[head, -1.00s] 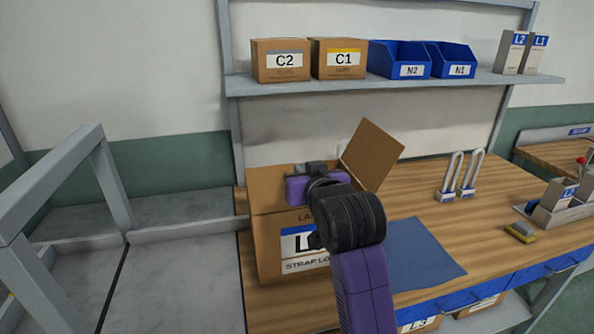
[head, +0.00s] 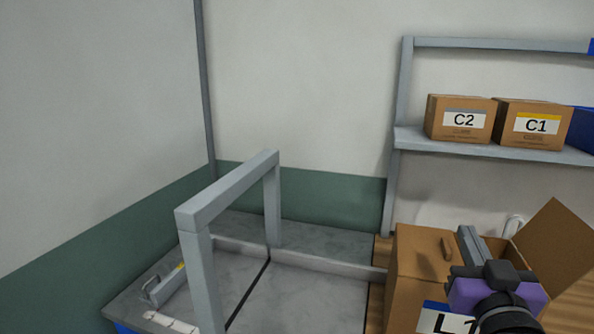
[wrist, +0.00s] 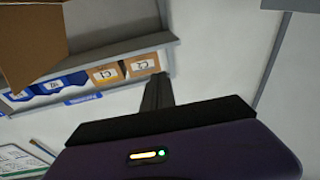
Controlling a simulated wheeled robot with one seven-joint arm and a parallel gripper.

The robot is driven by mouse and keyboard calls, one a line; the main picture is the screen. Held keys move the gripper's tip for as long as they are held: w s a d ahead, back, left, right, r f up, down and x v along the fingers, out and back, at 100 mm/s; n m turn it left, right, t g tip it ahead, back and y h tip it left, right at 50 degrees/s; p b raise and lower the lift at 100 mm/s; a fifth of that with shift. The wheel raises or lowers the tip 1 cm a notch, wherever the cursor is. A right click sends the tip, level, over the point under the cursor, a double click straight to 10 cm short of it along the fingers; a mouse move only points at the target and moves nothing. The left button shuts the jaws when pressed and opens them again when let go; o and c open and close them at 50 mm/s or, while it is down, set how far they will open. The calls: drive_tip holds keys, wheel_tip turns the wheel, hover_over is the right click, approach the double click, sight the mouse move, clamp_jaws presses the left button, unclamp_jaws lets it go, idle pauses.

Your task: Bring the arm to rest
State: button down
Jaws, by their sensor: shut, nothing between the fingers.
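My gripper (wrist: 157,92) is shut and empty in the wrist view, its dark fingers together. In the head view my purple and black wrist shows at the lower right, in front of the open cardboard box (head: 408,270) labelled L1. Part of the box and its label are hidden behind my arm or cut by the frame. Whether my gripper touches the box cannot be told. A raised box flap (head: 552,245) stands to the right of my wrist, and a cardboard flap (wrist: 30,50) also fills the upper left of the wrist view.
A grey frame (head: 228,190) stands over a grey surface (head: 305,292) left of the box. A shelf (head: 415,140) above carries the cartons C2 (head: 460,120) and C1 (head: 533,125). Bare wall and open space lie at the left.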

drive_tip(key=s+a+f+g+y, duration=0.1)
drive_tip(key=s+a+f, duration=0.2)
drive_tip(key=s+f, duration=0.5)
drive_tip(key=s+a+f+n+g+y, duration=0.1)
drive_tip(key=s+f, duration=0.7)
drive_tip(key=s, duration=1.1)
drive_tip(key=s+a+f+n+g+y, duration=0.1)
drive_tip(key=s+a+f, duration=0.3)
drive_tip(key=s+f, duration=0.4)
drive_tip(key=s+g+y, duration=0.1)
drive_tip(key=s, duration=0.5)
drive_tip(key=shift+a+f+g, duration=0.15)
drive_tip(key=shift+a+g, duration=0.15)
